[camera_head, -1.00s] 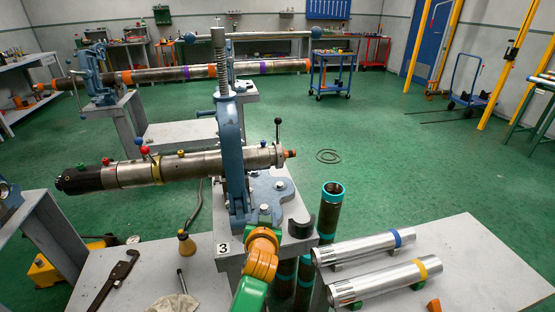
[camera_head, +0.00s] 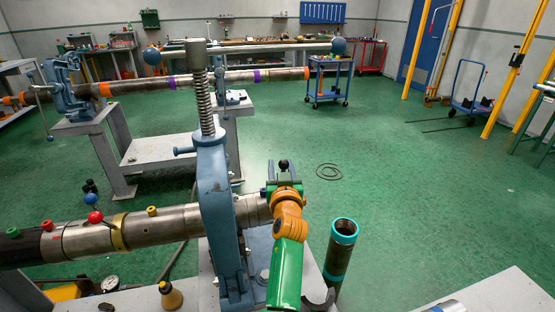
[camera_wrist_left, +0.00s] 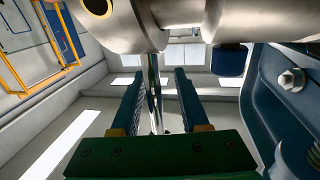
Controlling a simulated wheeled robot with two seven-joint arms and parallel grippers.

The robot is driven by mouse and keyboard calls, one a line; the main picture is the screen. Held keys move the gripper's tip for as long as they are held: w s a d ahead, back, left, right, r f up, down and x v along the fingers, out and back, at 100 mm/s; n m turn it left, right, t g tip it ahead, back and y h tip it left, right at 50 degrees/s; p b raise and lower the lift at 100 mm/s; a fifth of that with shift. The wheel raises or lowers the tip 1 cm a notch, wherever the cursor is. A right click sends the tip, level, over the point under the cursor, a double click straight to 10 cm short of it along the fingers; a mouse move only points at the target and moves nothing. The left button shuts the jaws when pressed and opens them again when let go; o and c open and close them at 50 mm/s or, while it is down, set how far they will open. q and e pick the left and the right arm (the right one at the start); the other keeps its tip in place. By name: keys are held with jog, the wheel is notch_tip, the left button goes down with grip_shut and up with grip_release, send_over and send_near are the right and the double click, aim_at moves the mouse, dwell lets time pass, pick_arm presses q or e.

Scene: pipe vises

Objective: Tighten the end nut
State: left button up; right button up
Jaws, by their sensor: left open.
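The steel pipe tool (camera_head: 175,219) lies level through the blue pipe vise (camera_head: 213,190). The end nut (camera_head: 255,208) is at its right end, partly hidden by my arm. A dark knob (camera_head: 283,164) tops the nut's handle. My left gripper (camera_head: 284,171) is open at the nut, with the knob between its fingers. In the left wrist view, the nut (camera_wrist_left: 115,28) is overhead with an orange-lined opening. Its thin metal handle (camera_wrist_left: 154,90) runs between the open fingers of the gripper (camera_wrist_left: 157,85), and I see no clear contact. My right gripper is not in view.
A dark pipe with a teal collar (camera_head: 342,235) stands just right of my arm. The vise's blue body (camera_wrist_left: 280,110) fills the right of the left wrist view. A second vise (camera_head: 67,92) holds another pipe behind.

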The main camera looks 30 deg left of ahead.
pick_arm(q)
jog(key=shift+w, duration=0.1)
jog(key=shift+s+d+r, duration=0.55)
jog(key=shift+s+d, duration=0.05)
jog(key=shift+d, duration=0.05)
jog(key=shift+c, duration=0.5)
jog(key=shift+s+d+r, duration=0.15)
jog(key=c, duration=0.3)
grip_shut()
jog(key=shift+a+f, duration=0.2)
jog(key=shift+a, duration=0.05)
jog(key=shift+f, duration=0.15)
